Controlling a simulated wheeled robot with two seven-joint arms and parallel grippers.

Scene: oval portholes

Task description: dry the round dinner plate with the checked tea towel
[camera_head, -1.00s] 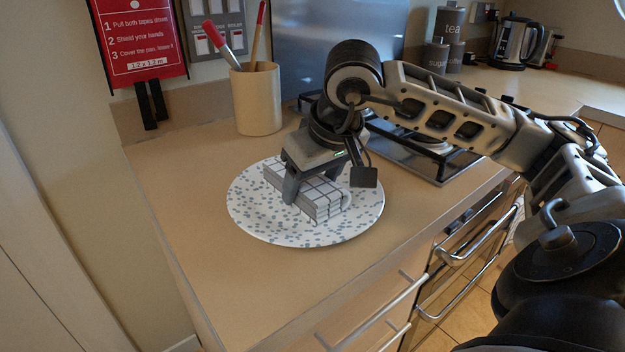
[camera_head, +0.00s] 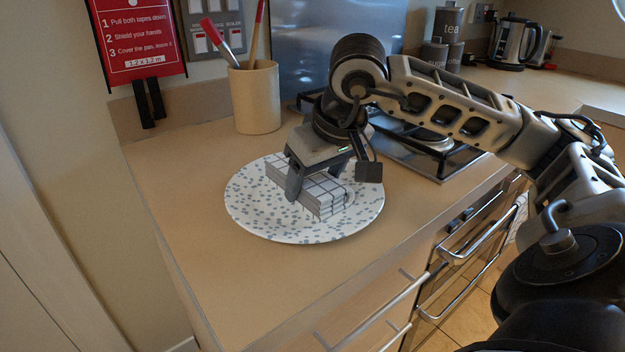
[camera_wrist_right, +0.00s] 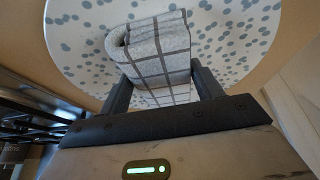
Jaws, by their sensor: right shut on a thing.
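The round dinner plate (camera_head: 262,220) is white with blue-grey spots and lies flat on the counter; it also fills the top of the right wrist view (camera_wrist_right: 85,45). The checked tea towel (camera_head: 322,194), folded into a thick grey-white pad with dark lines, rests on the plate. My right gripper (camera_head: 318,180) is above the plate, shut on the towel. In the right wrist view the towel (camera_wrist_right: 155,48) sits between the two fingers. Part of the towel is hidden behind the near finger. My left gripper is not in view.
A beige utensil pot (camera_head: 256,100) stands behind the plate near the wall. A gas hob (camera_head: 425,145) is right of the plate, under my arm. The counter's front edge runs close to the plate. Bare counter (camera_head: 185,165) lies to the left.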

